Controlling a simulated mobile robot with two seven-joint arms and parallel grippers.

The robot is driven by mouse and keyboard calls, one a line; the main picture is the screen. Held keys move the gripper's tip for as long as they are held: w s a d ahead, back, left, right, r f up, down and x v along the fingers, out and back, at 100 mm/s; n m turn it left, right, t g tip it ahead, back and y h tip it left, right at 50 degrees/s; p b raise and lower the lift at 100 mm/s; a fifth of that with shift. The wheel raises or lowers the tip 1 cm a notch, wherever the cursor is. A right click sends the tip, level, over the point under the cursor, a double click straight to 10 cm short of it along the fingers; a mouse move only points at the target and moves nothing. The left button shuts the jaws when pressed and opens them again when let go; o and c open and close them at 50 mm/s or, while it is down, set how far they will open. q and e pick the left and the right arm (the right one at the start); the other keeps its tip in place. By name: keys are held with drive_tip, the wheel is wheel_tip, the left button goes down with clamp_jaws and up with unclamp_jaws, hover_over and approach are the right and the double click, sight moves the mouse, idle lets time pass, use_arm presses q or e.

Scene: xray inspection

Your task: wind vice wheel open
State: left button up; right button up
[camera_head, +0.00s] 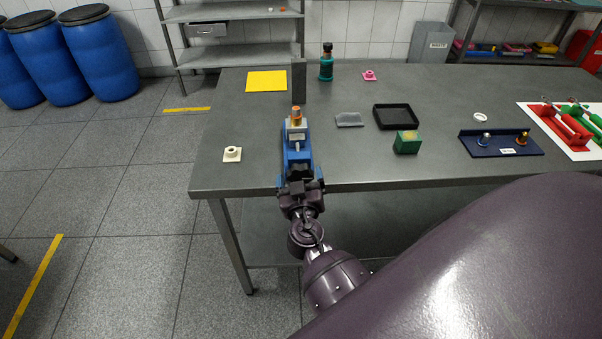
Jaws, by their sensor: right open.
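The blue vice (298,152) stands at the front edge of the grey table, left of the middle. A copper-coloured cylinder (296,112) sits at its far end, above a pale block. My right gripper (300,180) is at the near end of the vice, by the table's front edge. It is open, with its fingers spread to left and right. The vice wheel is largely hidden by the gripper, and I cannot tell whether the fingers touch it. My left gripper is not in view.
On the table (240,140) are a cream flanged piece (232,154), yellow sheet (266,81), grey post (299,78), dark bottle (326,64), black tray (395,117), green block (407,142) and navy rack (500,144). My dark arm covers the lower right.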

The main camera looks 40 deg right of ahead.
drive_tip(key=shift+w+d, duration=0.3)
drive_tip(key=shift+w, duration=0.1)
